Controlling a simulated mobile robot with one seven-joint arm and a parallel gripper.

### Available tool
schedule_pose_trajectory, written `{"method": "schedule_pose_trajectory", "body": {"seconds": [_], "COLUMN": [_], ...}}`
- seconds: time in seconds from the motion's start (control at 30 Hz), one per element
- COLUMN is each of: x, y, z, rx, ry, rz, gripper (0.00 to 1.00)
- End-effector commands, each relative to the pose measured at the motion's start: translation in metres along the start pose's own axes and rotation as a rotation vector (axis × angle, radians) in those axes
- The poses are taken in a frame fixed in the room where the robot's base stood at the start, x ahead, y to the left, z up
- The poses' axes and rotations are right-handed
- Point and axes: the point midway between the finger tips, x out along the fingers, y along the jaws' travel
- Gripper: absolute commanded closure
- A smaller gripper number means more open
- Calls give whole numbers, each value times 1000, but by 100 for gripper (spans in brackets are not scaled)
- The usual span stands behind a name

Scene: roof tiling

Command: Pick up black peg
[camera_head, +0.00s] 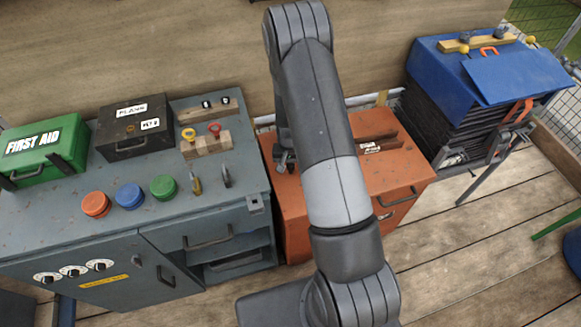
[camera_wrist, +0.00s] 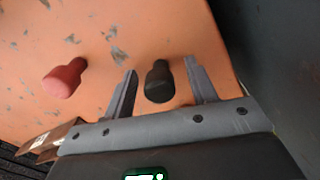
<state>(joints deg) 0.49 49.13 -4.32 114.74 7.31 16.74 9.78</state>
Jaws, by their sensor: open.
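The black peg (camera_wrist: 160,82) stands on the orange surface in the wrist view, its rounded end toward the camera. My gripper (camera_wrist: 160,66) is open, with one finger on each side of the peg. A gap shows between the peg and each finger, so it is not gripped. A red peg (camera_wrist: 64,78) stands on the same surface to the left, outside the fingers. In the head view my gripper (camera_head: 284,160) is over the orange chest (camera_head: 408,180), mostly hidden by my arm. The black peg is hidden there.
A grey cabinet (camera_head: 235,190) stands left of the chest, carrying a green first aid box (camera_head: 45,150), a dark box (camera_head: 135,128) and coloured round pieces. A blue-covered stack (camera_head: 440,85) stands to the right. A wooden wall rises behind. The plank floor in front is partly clear.

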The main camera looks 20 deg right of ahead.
Motion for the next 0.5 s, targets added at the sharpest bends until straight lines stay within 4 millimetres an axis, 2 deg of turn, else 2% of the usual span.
{"method": "schedule_pose_trajectory", "body": {"seconds": [0.2,0.5], "x": [0,0], "y": [0,0], "z": [0,0], "rx": [0,0], "ry": [1,1], "rz": [0,0], "gripper": [50,74]}}
